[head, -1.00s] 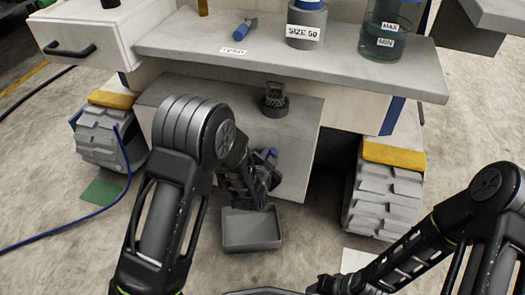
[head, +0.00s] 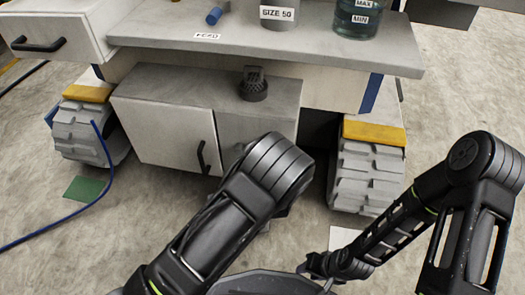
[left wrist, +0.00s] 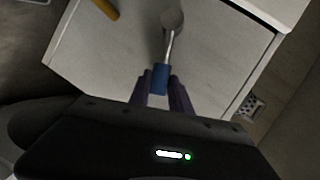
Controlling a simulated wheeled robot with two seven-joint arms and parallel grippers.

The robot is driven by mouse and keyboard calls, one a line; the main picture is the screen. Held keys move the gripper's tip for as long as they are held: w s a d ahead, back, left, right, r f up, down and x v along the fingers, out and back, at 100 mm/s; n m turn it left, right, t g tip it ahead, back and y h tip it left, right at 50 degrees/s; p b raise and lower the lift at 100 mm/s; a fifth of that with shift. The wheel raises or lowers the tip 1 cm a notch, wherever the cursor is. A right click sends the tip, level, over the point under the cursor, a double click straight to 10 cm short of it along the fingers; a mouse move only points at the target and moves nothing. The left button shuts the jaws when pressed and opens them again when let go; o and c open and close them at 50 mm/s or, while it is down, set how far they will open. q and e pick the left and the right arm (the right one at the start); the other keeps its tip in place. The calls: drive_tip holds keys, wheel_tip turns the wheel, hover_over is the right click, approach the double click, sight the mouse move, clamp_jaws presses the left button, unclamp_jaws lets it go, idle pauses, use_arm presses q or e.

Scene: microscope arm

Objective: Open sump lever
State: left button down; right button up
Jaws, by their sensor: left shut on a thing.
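The sump lever (left wrist: 161,78) shows in the left wrist view. It has a blue grip and a metal shaft running up to a round pivot on a pale panel (left wrist: 110,60). My left gripper (left wrist: 162,90) is shut on the blue grip, one finger on each side. In the head view my left arm's big joint hides this gripper and the lever. My right gripper (head: 325,266) is low, right of centre in the head view, away from the lever. Its fingers are too small and dark to tell whether it is open.
A low grey cabinet (head: 165,135) with a black handle stands under the bench (head: 280,45). A dark strainer-like part (head: 253,86) sits on top. Treaded grey blocks flank it, left (head: 80,138) and right (head: 365,170). A blue hose (head: 60,232) lies on the floor at left.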

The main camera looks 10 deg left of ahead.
use_arm(q)
drive_tip(key=shift+f, duration=0.1)
drive_tip(key=c, duration=1.2)
unclamp_jaws()
drive_tip(key=p+v, duration=0.3)
drive_tip(key=v, duration=0.5)
drive_tip(key=shift+w, duration=0.1)
